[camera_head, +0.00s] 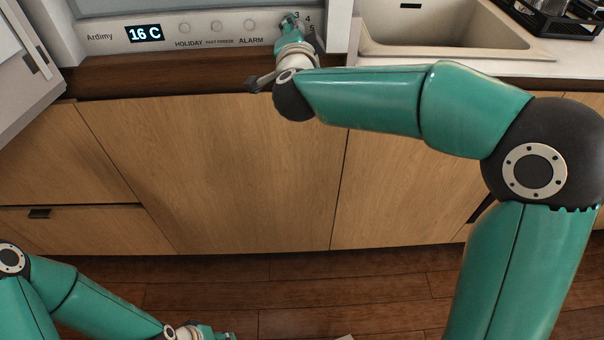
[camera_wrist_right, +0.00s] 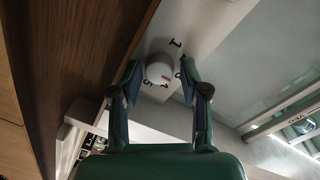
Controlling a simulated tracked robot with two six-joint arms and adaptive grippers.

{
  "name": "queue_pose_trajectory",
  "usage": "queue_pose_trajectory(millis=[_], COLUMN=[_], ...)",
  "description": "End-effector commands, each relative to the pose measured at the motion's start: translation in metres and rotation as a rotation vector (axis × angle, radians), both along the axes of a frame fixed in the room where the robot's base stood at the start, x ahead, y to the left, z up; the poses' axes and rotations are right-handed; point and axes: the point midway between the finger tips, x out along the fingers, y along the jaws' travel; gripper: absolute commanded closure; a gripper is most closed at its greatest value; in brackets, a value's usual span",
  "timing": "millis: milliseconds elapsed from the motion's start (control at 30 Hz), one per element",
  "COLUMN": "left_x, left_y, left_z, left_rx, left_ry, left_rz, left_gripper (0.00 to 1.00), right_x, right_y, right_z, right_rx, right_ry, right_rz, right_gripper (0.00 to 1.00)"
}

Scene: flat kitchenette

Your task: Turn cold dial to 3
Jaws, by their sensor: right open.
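The cold dial (camera_wrist_right: 158,69) is a round white knob on the fridge's control panel (camera_head: 95,38). In the right wrist view numbers ring it, with 1, 4 and 5 readable and others partly hidden. A small reddish mark shows on the knob; I cannot tell which number it points to. My right gripper (camera_wrist_right: 161,72) is open, with one finger on each side of the knob; contact is unclear. In the head view my right gripper (camera_head: 290,22) hides most of the dial. My left gripper (camera_head: 215,335) is low at the bottom edge, partly cut off.
The panel's display (camera_head: 144,33) reads 16 C, with several round buttons (camera_head: 217,26) beside it. An open white door (camera_head: 25,75) stands at the left. A sink (camera_head: 440,28) and a black rack (camera_head: 560,15) are at the right. Wooden cabinets (camera_head: 210,160) lie below.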

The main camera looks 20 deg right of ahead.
Motion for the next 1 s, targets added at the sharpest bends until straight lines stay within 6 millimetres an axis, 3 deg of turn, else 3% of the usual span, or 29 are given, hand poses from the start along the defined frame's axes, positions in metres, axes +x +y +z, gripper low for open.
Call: queue_pose_trajectory(millis=[33,667,700,1000], left_x=[0.000,0.000,0.000,0.000], left_y=[0.000,0.000,0.000,0.000], left_z=[0.015,0.112,0.098,0.090], left_rx=[0.000,0.000,0.000,0.000], left_ry=[0.000,0.000,0.001,0.000], left_rz=[0.000,0.000,0.000,0.000], left_gripper=[0.60,0.60,0.60,0.60], right_x=[0.000,0.001,-0.010,-0.067], right_y=[-0.001,0.001,0.006,0.028], right_z=[0.001,0.005,-0.002,-0.002], right_rx=[-0.080,-1.226,-1.212,-1.204], right_ry=[0.037,0.355,0.343,0.340], right_rz=[-0.004,0.002,0.001,0.001], right_gripper=[0.44,0.44,0.44,0.44])
